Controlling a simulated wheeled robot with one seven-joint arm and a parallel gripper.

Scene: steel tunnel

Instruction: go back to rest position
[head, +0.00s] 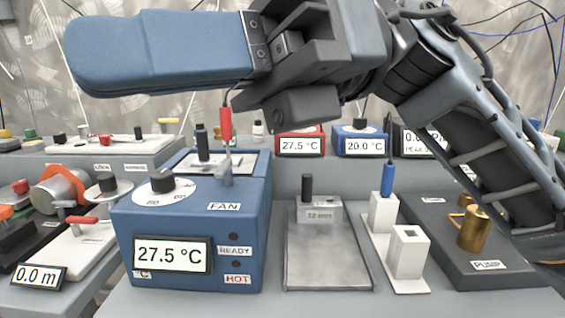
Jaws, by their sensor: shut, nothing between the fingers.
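My gripper (85,62) reaches in from the right across the upper part of the head view and points left. Its blue fingers lie together, with nothing visible between them. They hang in the air above and behind a blue box (190,225) with a FAN label, a dial and a 27.5 °C display. My fingers do not appear to touch anything. My wrist and arm hide part of the back wall and the right side of the bench.
A grey plate (328,262), a white holder with a blue-handled probe (387,180), and a brass pump part (474,230) stand to the right. A red-handled probe (226,125) stands upright just below my wrist. Red (300,143) and blue (360,142) display boxes are behind.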

